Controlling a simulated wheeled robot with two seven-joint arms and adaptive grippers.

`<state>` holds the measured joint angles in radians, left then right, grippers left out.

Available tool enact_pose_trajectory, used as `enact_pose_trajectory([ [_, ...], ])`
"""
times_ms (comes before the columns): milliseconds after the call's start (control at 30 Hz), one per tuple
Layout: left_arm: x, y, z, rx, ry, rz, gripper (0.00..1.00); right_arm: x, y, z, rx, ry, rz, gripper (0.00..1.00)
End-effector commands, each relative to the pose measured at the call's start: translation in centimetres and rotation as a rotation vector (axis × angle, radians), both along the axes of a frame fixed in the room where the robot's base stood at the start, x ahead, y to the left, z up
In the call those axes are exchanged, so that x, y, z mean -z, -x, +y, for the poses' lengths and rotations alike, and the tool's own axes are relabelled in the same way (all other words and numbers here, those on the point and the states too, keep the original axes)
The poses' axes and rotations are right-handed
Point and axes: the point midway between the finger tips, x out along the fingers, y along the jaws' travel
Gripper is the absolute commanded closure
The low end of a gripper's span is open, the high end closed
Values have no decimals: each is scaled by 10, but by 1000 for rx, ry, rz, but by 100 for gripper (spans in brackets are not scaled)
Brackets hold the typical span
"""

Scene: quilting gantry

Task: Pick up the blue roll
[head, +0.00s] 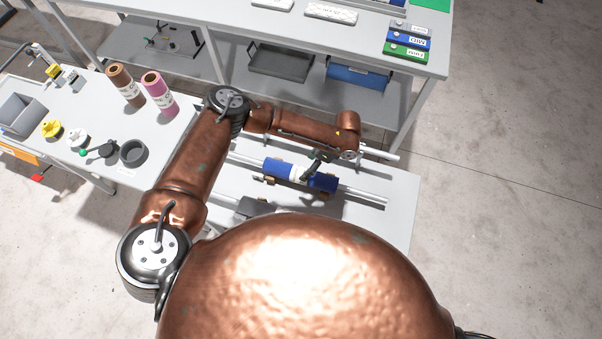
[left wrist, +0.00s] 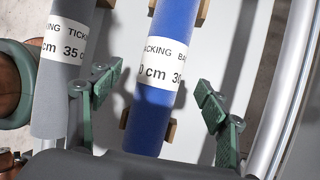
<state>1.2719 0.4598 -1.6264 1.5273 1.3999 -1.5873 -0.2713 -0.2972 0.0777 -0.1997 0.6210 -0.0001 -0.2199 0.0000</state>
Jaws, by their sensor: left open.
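The blue roll (head: 278,169) lies across wooden cradle blocks on the light table, with a white label band around its middle. In the left wrist view the blue roll (left wrist: 150,118) runs lengthwise between my fingers, its label partly readable. My left gripper (head: 316,160) is over the label part of the roll in the head view. In the left wrist view my left gripper (left wrist: 155,98) is open, one green finger on each side of the roll, with a visible gap at the right finger. My right gripper is not in view.
A grey roll (left wrist: 58,90) lies close beside the blue one, near my left finger. A metal rail (left wrist: 285,90) runs along the other side. A brown roll (head: 125,86) and pink roll (head: 159,94) stand on the left table. A shelf unit (head: 290,28) stands behind.

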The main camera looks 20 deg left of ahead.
Motion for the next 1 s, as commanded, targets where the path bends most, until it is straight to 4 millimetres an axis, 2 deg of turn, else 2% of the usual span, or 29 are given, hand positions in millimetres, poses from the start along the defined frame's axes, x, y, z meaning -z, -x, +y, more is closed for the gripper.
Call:
enact_pose_trajectory([
  [500,59,5,22,2,2,-1,31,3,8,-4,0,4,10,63],
  [800,62,6,24,1,2,0,31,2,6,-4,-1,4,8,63],
  [1000,62,6,24,1,2,0,45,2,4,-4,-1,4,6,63],
])
